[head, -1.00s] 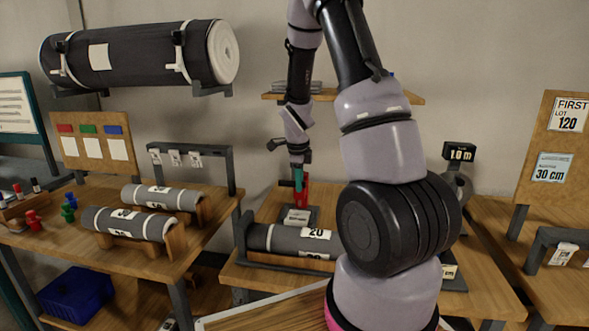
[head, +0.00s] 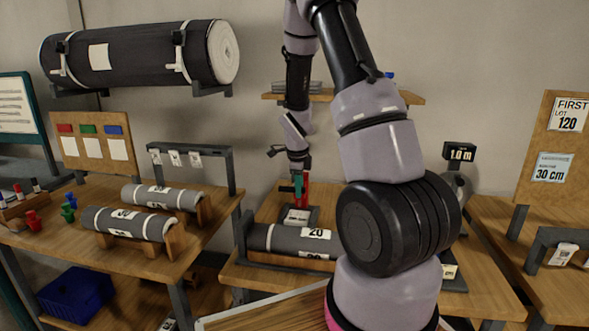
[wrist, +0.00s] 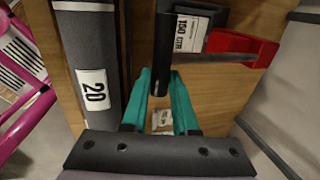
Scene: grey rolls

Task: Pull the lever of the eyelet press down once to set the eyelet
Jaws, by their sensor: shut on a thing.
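The eyelet press shows as a red body (head: 304,193) on a dark base (head: 299,216) on the middle bench in the head view. In the wrist view its red part (wrist: 240,47) is at the upper right, beside a white label reading 150. My gripper (head: 297,183) is at the press, its teal fingers pointing down. In the wrist view my gripper (wrist: 160,78) is shut on a dark cylindrical bar, which looks like the press lever's handle (wrist: 162,50). The bar's end lies between the fingertips. The eyelet itself cannot be made out.
A grey roll (head: 283,239) labelled 20 lies in front of the press; it runs close left of my fingers in the wrist view (wrist: 92,60). A shelf (head: 405,98) is on the wall behind. More rolls (head: 128,222) lie on the left bench.

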